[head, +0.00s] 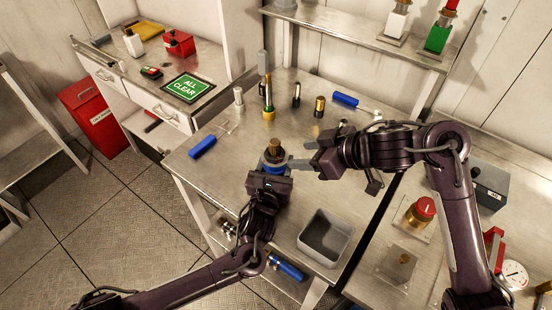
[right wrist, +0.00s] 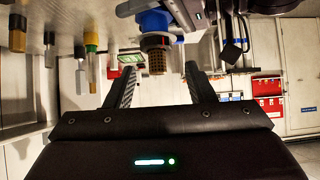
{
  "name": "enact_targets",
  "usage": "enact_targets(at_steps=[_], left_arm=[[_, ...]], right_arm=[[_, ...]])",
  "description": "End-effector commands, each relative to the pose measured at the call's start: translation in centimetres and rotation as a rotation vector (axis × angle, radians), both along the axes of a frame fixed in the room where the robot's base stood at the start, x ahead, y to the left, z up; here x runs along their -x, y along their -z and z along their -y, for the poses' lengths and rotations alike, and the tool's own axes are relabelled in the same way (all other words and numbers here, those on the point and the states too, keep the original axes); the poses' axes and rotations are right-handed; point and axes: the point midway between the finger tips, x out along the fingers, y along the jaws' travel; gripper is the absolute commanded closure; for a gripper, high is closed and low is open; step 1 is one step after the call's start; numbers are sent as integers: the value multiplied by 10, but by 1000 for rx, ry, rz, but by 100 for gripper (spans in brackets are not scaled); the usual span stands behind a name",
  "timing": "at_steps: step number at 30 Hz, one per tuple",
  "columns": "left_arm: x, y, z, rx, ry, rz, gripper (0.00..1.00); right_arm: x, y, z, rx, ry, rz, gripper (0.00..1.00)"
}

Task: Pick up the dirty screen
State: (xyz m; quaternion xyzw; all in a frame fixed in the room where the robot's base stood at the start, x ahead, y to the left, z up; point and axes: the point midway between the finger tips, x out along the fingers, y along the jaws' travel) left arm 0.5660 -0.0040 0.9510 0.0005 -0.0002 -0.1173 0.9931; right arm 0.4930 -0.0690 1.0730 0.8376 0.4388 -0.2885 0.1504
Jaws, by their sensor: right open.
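The dirty screen (head: 274,146) looks like a brown mesh cylinder standing out of a blue and grey housing (head: 272,161) on the middle bench. In the right wrist view, which appears upside down, the screen (right wrist: 156,62) hangs below the blue housing (right wrist: 153,22). My right gripper (head: 301,154) is open and empty, just right of the screen. In the wrist view its fingers (right wrist: 161,70) point at the screen, which lines up with the gap between them. My left gripper (head: 270,176) is at the near side of the housing; its fingers are largely hidden, so its hold is unclear.
A grey open bin (head: 343,241) stands at the bench's near right. Several upright cylinders, including a yellow-based one (head: 269,114), stand behind the screen. Blue-handled tools lie at left (head: 203,147) and back (head: 345,99). A green ALL CLEAR sign (head: 187,88) lies on the left counter.

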Motion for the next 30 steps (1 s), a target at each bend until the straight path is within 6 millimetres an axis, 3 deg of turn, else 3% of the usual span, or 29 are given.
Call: enact_targets(at_steps=[4, 7, 12, 16, 19, 23, 26, 30], left_arm=[[0, -1, 0, 0, 1, 1, 82], [0, -1, 1, 0, 1, 1, 82], [0, -1, 0, 0, 1, 1, 82], [0, -1, 0, 0, 0, 1, 82], [0, -1, 0, 0, 0, 1, 82], [0, -1, 0, 0, 0, 1, 82], [0, -1, 0, 0, 0, 1, 82], [0, 0, 0, 0, 0, 1, 82]], right_arm=[[3, -21, -45, -35, -134, 32, 51], [13, -40, -93, -58, -293, 60, 51], [47, -64, -169, -52, -589, 100, 51], [77, -69, -209, -4, -794, 115, 51], [96, -64, -228, 57, -930, 116, 51], [111, -50, -238, 163, -1077, 104, 51], [113, -36, -236, 261, -1162, 86, 51], [98, -19, -219, 414, -1235, 53, 51]])
